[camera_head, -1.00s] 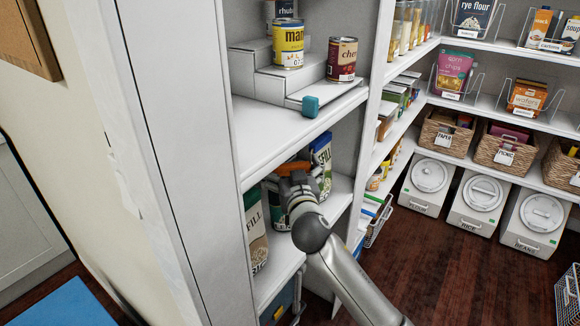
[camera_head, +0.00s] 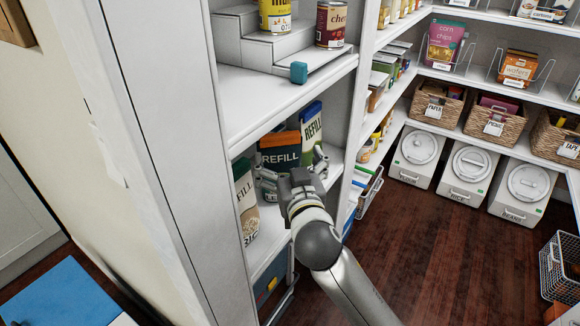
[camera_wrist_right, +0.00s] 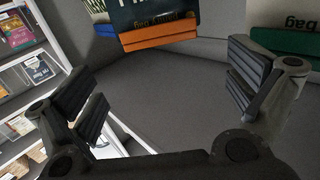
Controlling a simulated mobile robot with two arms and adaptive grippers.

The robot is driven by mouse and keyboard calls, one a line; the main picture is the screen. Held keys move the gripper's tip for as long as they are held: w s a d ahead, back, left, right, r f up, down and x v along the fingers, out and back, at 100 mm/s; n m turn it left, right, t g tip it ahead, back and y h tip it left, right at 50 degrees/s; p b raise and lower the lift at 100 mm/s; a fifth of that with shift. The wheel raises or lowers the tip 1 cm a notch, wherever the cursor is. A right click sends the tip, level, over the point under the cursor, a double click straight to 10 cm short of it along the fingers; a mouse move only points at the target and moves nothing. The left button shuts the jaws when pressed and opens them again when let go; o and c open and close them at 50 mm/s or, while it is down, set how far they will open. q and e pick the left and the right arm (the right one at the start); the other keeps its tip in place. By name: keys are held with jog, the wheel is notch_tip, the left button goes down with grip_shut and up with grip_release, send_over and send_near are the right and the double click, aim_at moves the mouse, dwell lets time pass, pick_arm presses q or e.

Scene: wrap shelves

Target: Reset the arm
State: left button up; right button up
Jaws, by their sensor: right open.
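My right gripper (camera_head: 290,172) is at the lower shelf (camera_head: 343,187), in front of a dark refill bag with an orange top (camera_head: 280,151). Its fingers are spread, with nothing between them in the right wrist view (camera_wrist_right: 165,88). That bag shows upside down at the top of the right wrist view (camera_wrist_right: 155,22), apart from the fingers. My arm hides its lower part in the head view. My left gripper is in neither view.
A refill bag with a green top (camera_head: 245,200) stands to the left, another with a blue top (camera_head: 311,130) to the right. Above, the shelf board (camera_head: 262,102) holds a teal block (camera_head: 299,72) and cans. Woven baskets (camera_head: 436,105) and white bins (camera_head: 417,156) stand right.

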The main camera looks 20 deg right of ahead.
jog(key=shift+s+a, duration=0.1)
jog(key=shift+s, duration=0.8)
jog(key=s+d+f+g, duration=0.1)
jog(key=s+f+g, duration=0.4)
jog(key=f, duration=0.4)
jog(key=s+d+f+g, duration=0.2)
jog(key=s+f, duration=0.4)
jog(key=f, duration=0.2)
jog(key=s+f+n+g+y, duration=0.15)
jog(key=s+f+g, duration=0.3)
jog(key=s, duration=0.45)
jog(key=s+f+n+g+y, duration=0.1)
jog(key=s+f+n+g, duration=0.15)
jog(key=s+f, duration=0.55)
jog(key=s+f+g, duration=0.1)
jog(key=s+f, duration=0.1)
jog(key=f, duration=1.1)
jog(key=s+f+g, duration=0.1)
jog(key=s+f, duration=0.1)
jog(key=f, duration=1.1)
jog(key=s+d+f, duration=0.2)
jog(key=s+f, duration=1.2)
jog(key=s, duration=0.2)
jog(key=shift+s+f+g, duration=0.15)
jog(key=shift+s+g, duration=0.1)
jog(key=shift+g, duration=0.15)
